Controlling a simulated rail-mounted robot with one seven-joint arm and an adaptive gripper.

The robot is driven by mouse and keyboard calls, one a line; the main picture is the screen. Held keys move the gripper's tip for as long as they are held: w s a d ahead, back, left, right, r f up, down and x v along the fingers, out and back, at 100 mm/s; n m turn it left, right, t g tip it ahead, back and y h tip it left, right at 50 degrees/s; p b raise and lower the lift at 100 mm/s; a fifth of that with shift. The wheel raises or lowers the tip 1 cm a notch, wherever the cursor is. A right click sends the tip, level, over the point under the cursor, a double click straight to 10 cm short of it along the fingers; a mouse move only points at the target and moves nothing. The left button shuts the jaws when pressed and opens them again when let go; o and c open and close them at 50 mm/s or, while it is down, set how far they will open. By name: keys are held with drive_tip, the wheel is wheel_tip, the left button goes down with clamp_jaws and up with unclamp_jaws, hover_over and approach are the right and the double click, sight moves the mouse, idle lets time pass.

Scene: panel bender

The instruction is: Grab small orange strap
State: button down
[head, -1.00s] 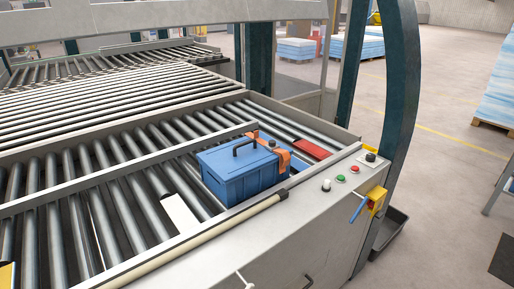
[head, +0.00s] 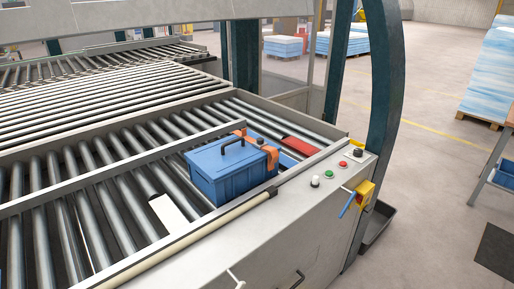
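A small orange strap (head: 271,158) lies at the right end of a blue toolbox (head: 228,180). It hangs down at the box's upper right corner, and another orange bit shows behind the lid. I cannot tell whether the strap lies on the box or just behind it. The toolbox has a dark handle on its lid and sits on the roller conveyor (head: 120,180), by the machine's front edge. My gripper is not in view.
A red item (head: 300,146) lies on the rollers right of the box, with a blue item (head: 287,160) between. A white piece (head: 168,214) lies left. The front panel (head: 315,215) carries buttons and a yellow switch box (head: 364,193). A dark curved post (head: 387,80) stands right.

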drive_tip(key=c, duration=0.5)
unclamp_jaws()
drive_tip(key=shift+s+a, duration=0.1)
